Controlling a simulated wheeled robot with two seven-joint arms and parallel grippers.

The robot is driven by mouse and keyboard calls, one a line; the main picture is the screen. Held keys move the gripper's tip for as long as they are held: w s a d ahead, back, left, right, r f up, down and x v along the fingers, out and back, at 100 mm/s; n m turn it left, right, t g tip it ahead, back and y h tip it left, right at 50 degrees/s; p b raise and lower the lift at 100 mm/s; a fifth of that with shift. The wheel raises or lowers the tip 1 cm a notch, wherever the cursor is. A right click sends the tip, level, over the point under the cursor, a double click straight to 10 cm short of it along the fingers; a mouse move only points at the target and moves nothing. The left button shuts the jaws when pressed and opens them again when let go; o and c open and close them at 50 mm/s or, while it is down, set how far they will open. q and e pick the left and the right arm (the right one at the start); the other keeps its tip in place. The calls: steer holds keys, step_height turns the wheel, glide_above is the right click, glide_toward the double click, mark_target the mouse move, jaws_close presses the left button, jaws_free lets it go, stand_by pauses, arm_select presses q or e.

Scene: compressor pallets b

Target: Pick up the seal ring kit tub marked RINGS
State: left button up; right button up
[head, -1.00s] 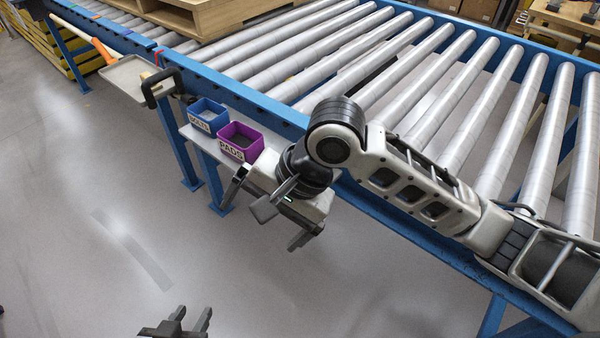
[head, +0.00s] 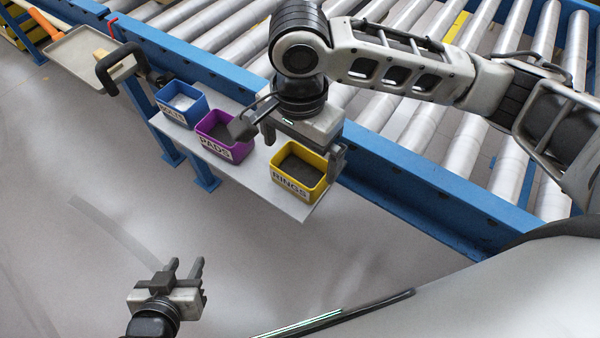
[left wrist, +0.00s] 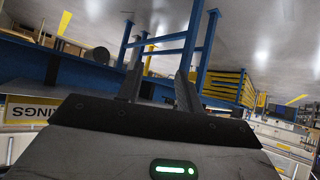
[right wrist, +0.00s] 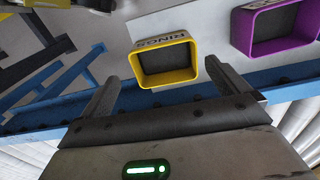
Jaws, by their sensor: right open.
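The yellow tub marked RINGS (head: 300,187) stands upright on the white side shelf, at its right end, with a dark inside. In the right wrist view the yellow tub (right wrist: 165,79) lies ahead, between the lines of the two fingers. My right gripper (head: 302,146) is open just above and behind the tub, its fingers apart with nothing between them; I cannot tell whether a finger touches the tub. My left gripper (head: 186,268) is open and empty, low and well away from the shelf.
The purple PADS tub (head: 222,150) and a blue tub (head: 178,118) stand left of the yellow tub on the white shelf (head: 243,179). The roller conveyor's blue rail (head: 420,205) runs behind. A tray (head: 72,60) is at upper left. Floor in front is clear.

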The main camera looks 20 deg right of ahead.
mark_target(300, 174)
step_height(300, 174, down, 3)
steer(key=shift+r, duration=0.15)
steer(key=f, duration=0.3)
steer(key=w+f, duration=0.1)
steer(key=shift+d+f+b, duration=0.15)
steer(key=shift+d+b, duration=0.15)
steer(key=shift+b, duration=0.1)
steer(key=shift+f, duration=0.45)
steer(key=c, duration=0.9)
